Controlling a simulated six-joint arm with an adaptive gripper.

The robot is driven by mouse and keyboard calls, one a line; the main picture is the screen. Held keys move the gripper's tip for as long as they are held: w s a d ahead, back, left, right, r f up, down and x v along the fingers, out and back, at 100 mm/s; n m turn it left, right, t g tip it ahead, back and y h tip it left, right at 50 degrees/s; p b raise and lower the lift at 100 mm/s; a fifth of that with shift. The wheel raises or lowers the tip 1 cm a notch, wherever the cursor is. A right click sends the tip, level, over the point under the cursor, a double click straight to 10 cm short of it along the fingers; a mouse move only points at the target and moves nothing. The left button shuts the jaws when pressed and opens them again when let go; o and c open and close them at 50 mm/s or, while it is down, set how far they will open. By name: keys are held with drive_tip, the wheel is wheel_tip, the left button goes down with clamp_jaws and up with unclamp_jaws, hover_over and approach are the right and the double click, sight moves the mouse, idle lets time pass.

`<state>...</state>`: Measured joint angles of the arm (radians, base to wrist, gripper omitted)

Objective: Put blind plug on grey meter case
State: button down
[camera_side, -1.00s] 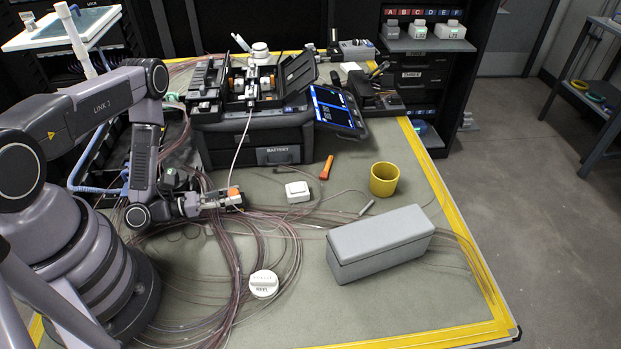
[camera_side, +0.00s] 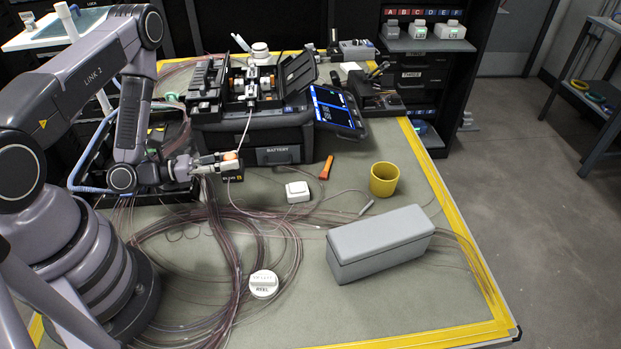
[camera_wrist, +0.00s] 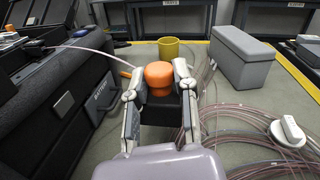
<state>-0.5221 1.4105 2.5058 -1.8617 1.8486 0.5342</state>
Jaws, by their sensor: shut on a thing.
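My gripper (camera_side: 226,163) is raised above the left part of the mat, in front of the splicer. Its two fingers are shut on an orange, round-topped plug (camera_side: 230,155), which I take to be the blind plug. In the wrist view the plug (camera_wrist: 159,73) sits upright between the fingertips (camera_wrist: 158,82). A dark block (camera_wrist: 160,108) shows directly beneath it; I cannot tell whether the two are joined. The grey meter case (camera_side: 381,240) is a long lidded box on the mat, to the right of my gripper and apart from it. It also shows in the wrist view (camera_wrist: 240,58).
The splicer (camera_side: 254,140) stands at the back. A yellow cup (camera_side: 384,180), a white box (camera_side: 297,191) and an orange-handled tool (camera_side: 326,167) lie between gripper and case. Loose fibres cover the mat's left and middle. A white reel (camera_side: 264,283) lies in front.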

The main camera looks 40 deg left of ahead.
drive_tip(key=s+d+r+m+g+h, duration=0.1)
drive_tip(key=d+r+m+g+h, duration=0.4)
drive_tip(key=d, duration=0.5)
drive_tip(key=s+d+r+m+g+h, duration=0.15)
drive_tip(key=d+r+m+g, duration=0.4)
drive_tip(key=d, duration=0.55)
drive_tip(key=n+g, duration=0.1)
drive_tip(key=n, duration=0.1)
hover_over(379, 227)
drive_tip(key=s, duration=0.1)
drive_tip(key=shift+h, duration=0.25)
drive_tip(key=f, duration=0.6)
drive_tip(key=shift+a+f, duration=0.3)
drive_tip(key=shift+f, duration=0.05)
drive_tip(key=shift+w+d+f, duration=0.25)
drive_tip(key=shift+w+f, duration=0.1)
drive_tip(key=shift+f, duration=0.2)
drive_tip(key=shift+w+d+f, duration=0.1)
drive_tip(key=shift+f, duration=1.55)
drive_tip(key=c, duration=0.9)
unclamp_jaws()
drive_tip(key=shift+f, duration=0.15)
